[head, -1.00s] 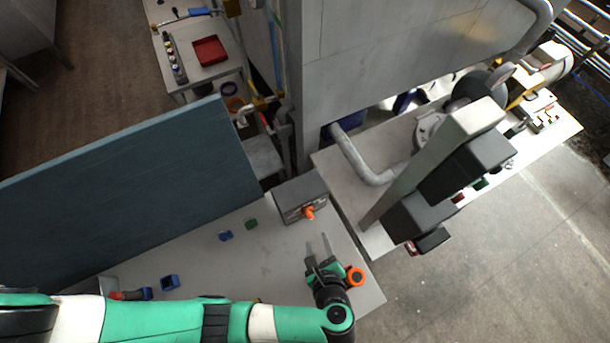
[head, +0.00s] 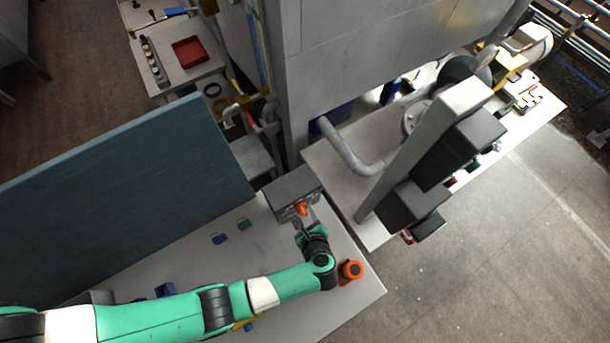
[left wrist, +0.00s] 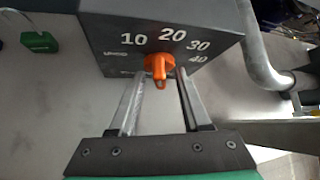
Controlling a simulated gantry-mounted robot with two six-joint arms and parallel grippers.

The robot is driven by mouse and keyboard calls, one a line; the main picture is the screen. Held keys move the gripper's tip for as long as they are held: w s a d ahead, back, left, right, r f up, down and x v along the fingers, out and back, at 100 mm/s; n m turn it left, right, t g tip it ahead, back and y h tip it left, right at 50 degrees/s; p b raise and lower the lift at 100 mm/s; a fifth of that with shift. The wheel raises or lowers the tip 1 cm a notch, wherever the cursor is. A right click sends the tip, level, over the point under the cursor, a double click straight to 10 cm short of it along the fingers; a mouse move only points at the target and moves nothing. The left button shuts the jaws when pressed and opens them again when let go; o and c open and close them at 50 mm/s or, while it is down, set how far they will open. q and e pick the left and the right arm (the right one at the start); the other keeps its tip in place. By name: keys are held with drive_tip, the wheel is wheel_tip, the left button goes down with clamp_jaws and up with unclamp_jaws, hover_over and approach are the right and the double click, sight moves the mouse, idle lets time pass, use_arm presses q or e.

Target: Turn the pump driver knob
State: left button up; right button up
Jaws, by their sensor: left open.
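The pump driver is a grey box (head: 294,186) on the table near its back corner. Its orange knob (head: 301,208) is on the front face. In the left wrist view the knob (left wrist: 158,66) sits below the printed numbers 10, 20, 30 and 40, with its handle pointing down. My left gripper (head: 303,218) is open in front of the box. In the left wrist view its two fingers (left wrist: 160,78) reach toward the face, one on each side of the knob handle, with a gap visible on both sides. My right gripper is out of view.
An orange round object (head: 350,270) stands on the table right of my left wrist. A teal panel (head: 120,195) stands behind the table's left part.

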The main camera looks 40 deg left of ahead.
use_arm(q)
clamp_jaws()
drive_tip(key=shift+w, duration=0.1)
idle(0.3)
drive_tip(key=shift+w+d+m+g+y+b, duration=0.15)
drive_tip(key=shift+m+g+b, duration=0.1)
drive_tip(key=shift+g+b, duration=0.25)
drive_tip(key=shift+w+m+g+y+b, duration=0.15)
drive_tip(key=shift+m+g+b, duration=0.15)
drive_tip(key=shift+g, duration=0.3)
drive_tip(key=m+g+b, duration=0.1)
drive_tip(key=g+b, duration=0.1)
drive_tip(key=b, duration=0.1)
drive_tip(key=shift+f+y, duration=0.15)
drive_tip(key=shift+y, duration=0.25)
drive_tip(key=shift+w+m+g+b, duration=0.1)
drive_tip(key=shift+m+g+b, duration=0.4)
drive_tip(key=shift+b, duration=0.7)
drive_tip(key=shift+r, duration=0.2)
unclamp_jaws()
drive_tip(key=shift+d, duration=0.1)
